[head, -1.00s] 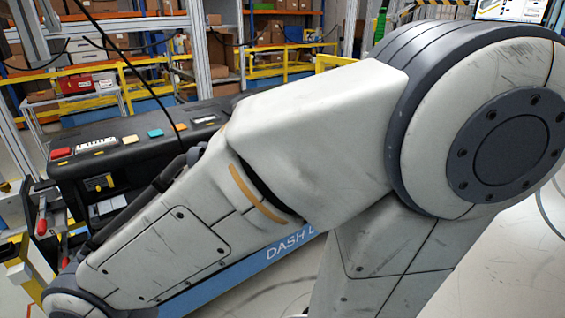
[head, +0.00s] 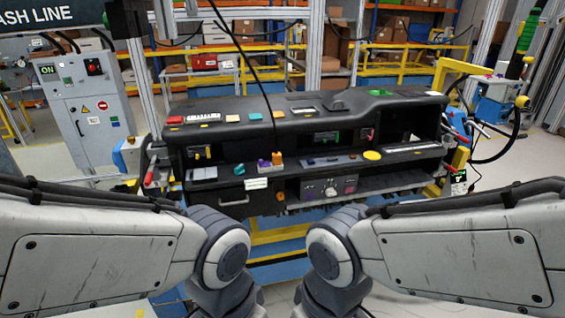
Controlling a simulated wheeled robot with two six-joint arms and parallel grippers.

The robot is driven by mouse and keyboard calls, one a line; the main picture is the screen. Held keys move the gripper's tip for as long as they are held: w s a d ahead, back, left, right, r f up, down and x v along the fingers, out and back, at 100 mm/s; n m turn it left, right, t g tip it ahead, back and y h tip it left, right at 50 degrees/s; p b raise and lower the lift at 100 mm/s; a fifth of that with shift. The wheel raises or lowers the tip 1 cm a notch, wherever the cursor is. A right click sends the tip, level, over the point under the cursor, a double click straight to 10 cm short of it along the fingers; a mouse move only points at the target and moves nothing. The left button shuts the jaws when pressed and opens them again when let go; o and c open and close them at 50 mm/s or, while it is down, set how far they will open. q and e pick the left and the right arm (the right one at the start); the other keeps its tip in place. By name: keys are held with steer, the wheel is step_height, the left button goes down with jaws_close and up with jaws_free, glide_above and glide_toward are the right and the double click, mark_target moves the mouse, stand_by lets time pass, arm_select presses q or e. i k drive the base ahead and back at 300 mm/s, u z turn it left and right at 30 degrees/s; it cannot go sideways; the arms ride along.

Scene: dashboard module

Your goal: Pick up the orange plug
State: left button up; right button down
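A small orange piece (head: 277,158), probably the orange plug, stands on the middle ledge of the black dashboard module (head: 350,105). It is beside a purple piece (head: 264,165) and seems to rest on or against purple parts; it is too small to tell exactly. Another small orange round part (head: 281,196) shows lower on the front of the module. Both my arms come in from the sides and bend down at the bottom middle. Both grippers are out of view below the picture edge, apart from the module.
A teal piece (head: 239,169) and a yellow disc (head: 372,155) are on the same ledge. A black cable (head: 255,65) hangs down to the module's top. A grey control cabinet (head: 88,105) stands at the left. Clamps (head: 150,172) flank the module's left end.

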mark_target(277, 157)
steer(key=z, duration=0.45)
steer(key=i, duration=0.4)
steer(key=z, duration=1)
steer(key=i, duration=1.3)
steer(key=u, duration=0.85)
steer(key=i, duration=0.5)
steer(key=u, duration=0.55)
